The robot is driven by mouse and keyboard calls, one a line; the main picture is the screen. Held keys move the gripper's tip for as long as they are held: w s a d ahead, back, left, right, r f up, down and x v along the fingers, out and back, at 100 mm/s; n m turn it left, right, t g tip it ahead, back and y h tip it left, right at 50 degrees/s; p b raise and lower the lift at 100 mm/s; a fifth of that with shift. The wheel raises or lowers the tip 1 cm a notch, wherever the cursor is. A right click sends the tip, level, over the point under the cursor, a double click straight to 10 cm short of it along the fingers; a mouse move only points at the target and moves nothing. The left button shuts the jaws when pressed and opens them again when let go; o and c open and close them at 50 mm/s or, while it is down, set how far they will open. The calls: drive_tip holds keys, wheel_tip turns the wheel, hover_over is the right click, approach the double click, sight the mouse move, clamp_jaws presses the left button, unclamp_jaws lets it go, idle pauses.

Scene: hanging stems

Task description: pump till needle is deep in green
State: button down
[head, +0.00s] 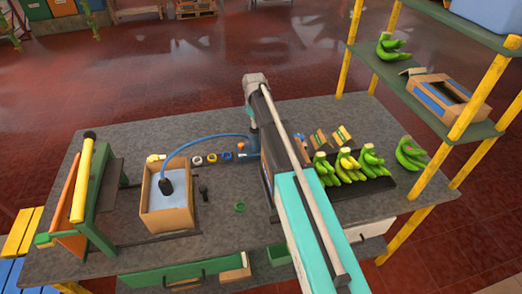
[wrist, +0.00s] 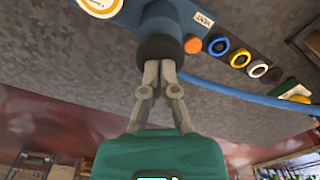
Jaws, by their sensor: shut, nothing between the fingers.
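My gripper (wrist: 160,68) is shut and empty in the wrist view, with its fingertips together at a dark round knob (wrist: 160,50) on the blue pump unit (wrist: 125,18). The tips look very near or touching the knob; I cannot tell which. A gauge (wrist: 100,6) with a white face and orange rim is cut off by the top edge, and its needle and green zone cannot be made out. An orange button (wrist: 193,46) sits by a label reading VENT (wrist: 204,19). In the head view my arm hides most of the pump unit and the fingertips.
A blue hose (head: 205,138) runs left to a dark nozzle in an open cardboard box (head: 168,218). Coloured rings (head: 212,159) lie near the pump. Green bananas (head: 326,168) lie on a dark tray at right. A shelf with yellow posts (head: 485,95) stands far right.

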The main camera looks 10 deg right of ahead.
drive_tip(key=shift+r+p, duration=1.95)
drive_tip(key=shift+r, duration=0.1)
drive_tip(key=shift+f, duration=0.2)
drive_tip(key=shift+f+b, duration=1.9)
drive_tip(key=shift+b, duration=0.2)
drive_tip(key=shift+r+p, duration=2.1)
drive_tip(key=shift+f, duration=0.2)
